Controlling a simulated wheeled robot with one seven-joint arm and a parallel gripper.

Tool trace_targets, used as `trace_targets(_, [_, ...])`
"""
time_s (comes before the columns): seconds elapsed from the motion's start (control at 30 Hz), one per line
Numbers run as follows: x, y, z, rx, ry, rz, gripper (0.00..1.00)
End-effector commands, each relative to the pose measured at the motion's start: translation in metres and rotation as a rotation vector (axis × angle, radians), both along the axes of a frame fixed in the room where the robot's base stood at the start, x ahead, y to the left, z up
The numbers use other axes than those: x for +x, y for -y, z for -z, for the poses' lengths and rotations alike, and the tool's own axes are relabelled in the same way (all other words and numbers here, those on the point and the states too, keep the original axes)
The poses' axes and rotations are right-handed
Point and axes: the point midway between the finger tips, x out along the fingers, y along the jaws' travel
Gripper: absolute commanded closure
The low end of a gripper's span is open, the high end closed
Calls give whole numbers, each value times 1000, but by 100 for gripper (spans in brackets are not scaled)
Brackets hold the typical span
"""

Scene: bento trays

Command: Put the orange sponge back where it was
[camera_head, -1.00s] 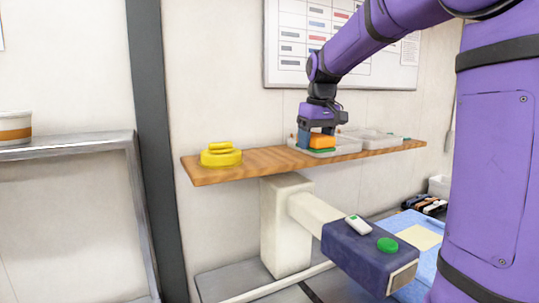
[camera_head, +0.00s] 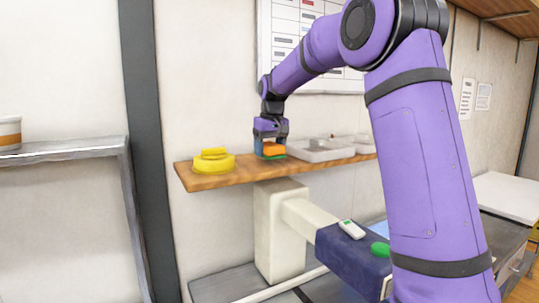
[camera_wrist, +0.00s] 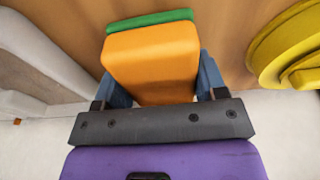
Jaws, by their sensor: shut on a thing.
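The orange sponge (camera_head: 274,149), with a green layer at its far side, is held between the blue fingers of my gripper (camera_head: 270,151). In the wrist view the orange sponge (camera_wrist: 152,62) fills the space between the fingers of my gripper (camera_wrist: 160,80). It is at the wooden shelf (camera_head: 225,180), between a yellow rounded object and a grey tray. I cannot tell whether its underside touches the wood.
The yellow stacked object (camera_head: 213,162) stands at the shelf's left end, and also shows in the wrist view (camera_wrist: 285,45). A grey compartment tray (camera_head: 320,151) is right of the sponge. A white device (camera_head: 351,229) lies below on a dark block.

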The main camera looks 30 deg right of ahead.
Motion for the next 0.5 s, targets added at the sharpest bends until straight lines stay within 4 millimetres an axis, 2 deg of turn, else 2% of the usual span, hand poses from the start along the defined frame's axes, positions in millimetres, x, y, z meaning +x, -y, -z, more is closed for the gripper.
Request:
trace_targets(0.13, [0,0,18,0,-2,0,65])
trace_targets(0.5, [0,0,21,0,-1,0,65])
